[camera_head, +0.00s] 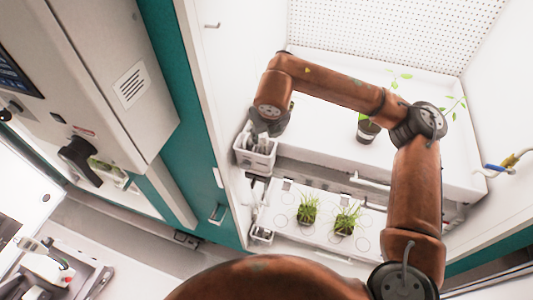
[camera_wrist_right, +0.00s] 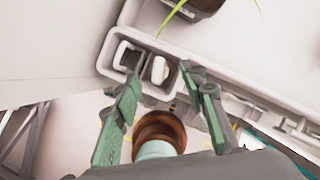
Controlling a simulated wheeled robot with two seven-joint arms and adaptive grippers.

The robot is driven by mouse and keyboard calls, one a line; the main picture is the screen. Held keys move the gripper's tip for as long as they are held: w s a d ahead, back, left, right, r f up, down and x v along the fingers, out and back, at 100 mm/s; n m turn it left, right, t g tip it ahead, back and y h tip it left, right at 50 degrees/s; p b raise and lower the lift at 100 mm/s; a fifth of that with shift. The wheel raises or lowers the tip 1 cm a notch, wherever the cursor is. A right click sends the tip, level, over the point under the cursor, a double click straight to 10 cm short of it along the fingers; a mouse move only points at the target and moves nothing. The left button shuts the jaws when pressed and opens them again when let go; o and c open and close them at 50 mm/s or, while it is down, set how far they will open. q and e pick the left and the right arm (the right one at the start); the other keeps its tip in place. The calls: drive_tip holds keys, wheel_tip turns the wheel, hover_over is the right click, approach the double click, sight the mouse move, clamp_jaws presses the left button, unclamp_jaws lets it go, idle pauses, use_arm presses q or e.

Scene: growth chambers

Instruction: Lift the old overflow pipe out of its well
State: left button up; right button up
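A pale box with open compartments (camera_head: 268,161) hangs at the left end of the white bench in the head view. In the head view the right gripper (camera_head: 267,126) is directly over the box. My left gripper is not in view.
Two plants (camera_head: 307,210) (camera_head: 345,220) sit in a white tray with round holes below the bench. A potted plant (camera_head: 366,131) stands on the bench behind my forearm. A chamber side wall (camera_head: 213,85) rises close to the left of the box.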

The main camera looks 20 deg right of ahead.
sight(265, 152)
drive_tip(key=x, duration=0.1)
drive_tip(key=p+x, duration=0.1)
drive_tip(key=x, duration=0.1)
drive_tip(key=p+x, duration=0.1)
drive_tip(key=x, duration=0.1)
drive_tip(key=shift+w+a+f, duration=0.1)
drive_tip(key=shift+a+f, duration=0.05)
drive_tip(key=shift+a, duration=0.2)
drive_tip(key=shift+w+d+f, duration=0.1)
drive_tip(key=shift+w, duration=0.1)
drive_tip(key=c, duration=0.3)
drive_tip(key=shift+s, duration=0.15)
drive_tip(key=shift+c, duration=0.8)
drive_tip(key=shift+s+a, duration=0.1)
drive_tip(key=shift+a, duration=0.3)
drive_tip(key=c, duration=0.3)
drive_tip(key=shift+d, duration=0.1)
clamp_jaws()
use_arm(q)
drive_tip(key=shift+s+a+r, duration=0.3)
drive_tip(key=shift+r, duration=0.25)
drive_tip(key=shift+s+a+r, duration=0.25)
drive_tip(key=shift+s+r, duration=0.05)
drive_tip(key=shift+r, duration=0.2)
use_arm(e)
drive_tip(key=shift+d, duration=0.1)
